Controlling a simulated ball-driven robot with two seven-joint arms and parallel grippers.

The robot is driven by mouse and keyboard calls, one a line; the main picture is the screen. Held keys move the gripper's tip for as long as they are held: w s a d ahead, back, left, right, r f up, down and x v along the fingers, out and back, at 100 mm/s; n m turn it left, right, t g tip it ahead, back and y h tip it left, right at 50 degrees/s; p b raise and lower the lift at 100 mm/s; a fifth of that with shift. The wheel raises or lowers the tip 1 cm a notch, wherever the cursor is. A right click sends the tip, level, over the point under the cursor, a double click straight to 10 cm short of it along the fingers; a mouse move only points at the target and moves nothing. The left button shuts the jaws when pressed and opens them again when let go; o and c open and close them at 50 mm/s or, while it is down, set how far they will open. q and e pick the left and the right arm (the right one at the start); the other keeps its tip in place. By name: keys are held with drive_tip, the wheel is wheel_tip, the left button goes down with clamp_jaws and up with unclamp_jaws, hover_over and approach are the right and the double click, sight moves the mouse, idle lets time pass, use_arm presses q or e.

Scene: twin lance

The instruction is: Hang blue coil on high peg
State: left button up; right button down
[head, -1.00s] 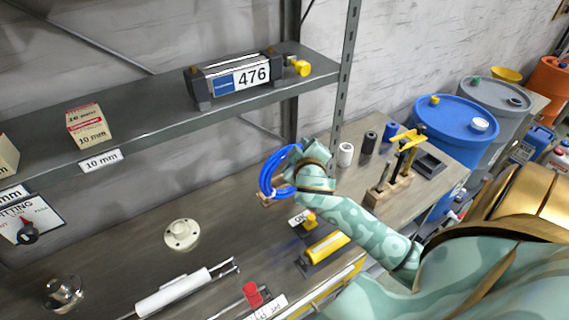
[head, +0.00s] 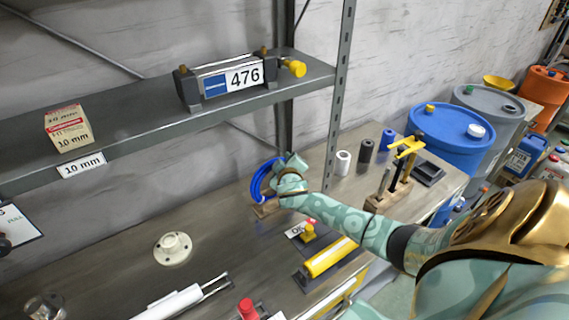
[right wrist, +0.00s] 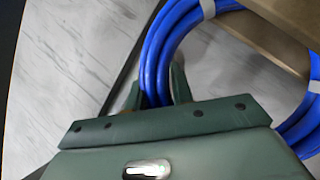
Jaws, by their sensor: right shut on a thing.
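The blue coil (head: 257,184) is a ring of blue hose or cable with white ties, above the back of the workbench. My right gripper (head: 279,176) is shut on one side of the coil. In the right wrist view the blue strands (right wrist: 153,70) pass between the fingers (right wrist: 158,92). A wooden base (head: 266,208) stands just below the coil. Tan bars (right wrist: 285,35) cross the coil's opening in the right wrist view. I cannot tell whether the coil is around a peg or only beside it. My left gripper is not in view.
A perforated shelf upright (head: 338,100) rises just right of the coil. Several cylinders and a wooden tool holder (head: 388,197) stand to the right. A white flange (head: 173,248) lies front left.

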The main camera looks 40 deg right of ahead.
drive_tip(key=c, duration=1.2)
unclamp_jaws()
drive_tip(key=shift+r, duration=0.1)
drive_tip(key=shift+f, duration=0.25)
drive_tip(key=p+v, duration=0.1)
drive_tip(key=v, duration=1.5)
drive_tip(key=shift+s+f+p, duration=0.35)
drive_tip(key=shift+s+p, duration=0.05)
drive_tip(key=shift+f, duration=0.1)
